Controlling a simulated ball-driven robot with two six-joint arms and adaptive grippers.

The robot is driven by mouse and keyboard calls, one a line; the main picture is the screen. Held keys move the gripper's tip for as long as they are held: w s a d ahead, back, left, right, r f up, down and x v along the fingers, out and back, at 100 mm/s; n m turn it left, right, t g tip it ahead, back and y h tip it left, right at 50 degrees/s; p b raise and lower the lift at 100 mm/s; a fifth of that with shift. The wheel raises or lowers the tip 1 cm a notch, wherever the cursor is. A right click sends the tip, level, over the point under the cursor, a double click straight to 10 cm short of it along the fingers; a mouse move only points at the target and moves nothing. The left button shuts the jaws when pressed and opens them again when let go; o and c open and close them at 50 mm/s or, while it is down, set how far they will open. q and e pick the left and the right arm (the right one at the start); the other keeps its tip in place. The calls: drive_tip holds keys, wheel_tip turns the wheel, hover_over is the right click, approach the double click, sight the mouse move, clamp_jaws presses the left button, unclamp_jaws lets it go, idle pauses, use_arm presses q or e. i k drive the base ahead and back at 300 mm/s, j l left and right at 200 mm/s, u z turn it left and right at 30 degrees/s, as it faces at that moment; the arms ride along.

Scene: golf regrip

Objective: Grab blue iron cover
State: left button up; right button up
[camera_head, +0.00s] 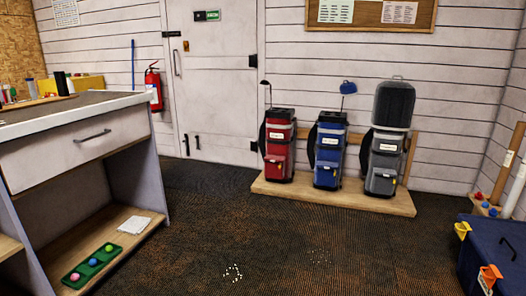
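A small blue club cover (348,87) sits on top of a club shaft that stands up out of the blue golf bag (328,157) by the far wall. The blue bag stands upright between a red golf bag (280,150) and a grey golf bag (383,165). Neither of my grippers is in view.
The bags stand on a low wooden platform (335,194). A counter (70,140) with a drawer and lower shelf is at left, holding a green tray (92,262) with coloured balls. A dark blue box (495,250) with orange and yellow parts is at lower right.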

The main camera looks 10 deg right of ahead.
sight(350, 89)
drive_tip(key=i+l+z, duration=0.3)
drive_tip(key=i, duration=0.7)
drive_tip(key=i+z, duration=0.35)
drive_tip(key=i, duration=0.65)
